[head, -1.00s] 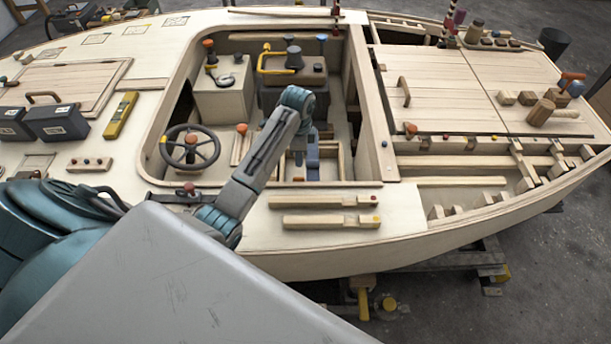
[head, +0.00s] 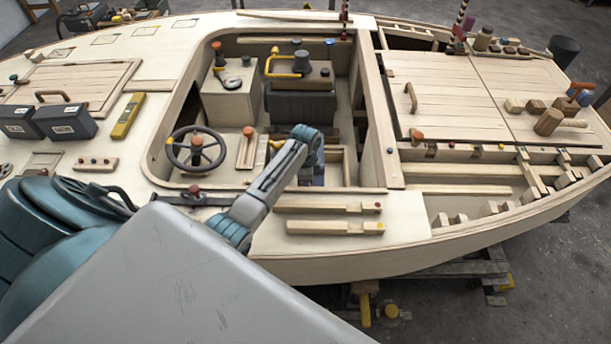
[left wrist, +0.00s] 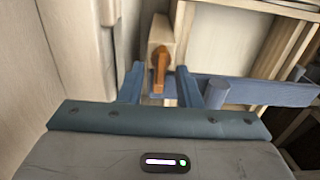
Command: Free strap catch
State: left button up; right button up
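In the left wrist view a small orange-brown catch lever (left wrist: 160,68) stands on a pale wooden block (left wrist: 162,36). A blue strap-like band (left wrist: 262,92) runs to the right from beside it. My left gripper (left wrist: 159,82) is open, with one blue-grey finger on each side of the lever. Whether either finger touches it I cannot tell. In the head view my left arm reaches down into the cockpit well, and its wrist hides most of the gripper and the catch. My right gripper is not in view.
The cockpit's pale coaming (head: 330,190) lies close under my left arm. A steering wheel (head: 196,148) stands left of the arm, and a dark box with a yellow handle (head: 289,66) stands behind it. Two notched wooden strips (head: 334,227) lie on the near deck.

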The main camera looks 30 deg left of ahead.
pick_arm(q)
grip_shut()
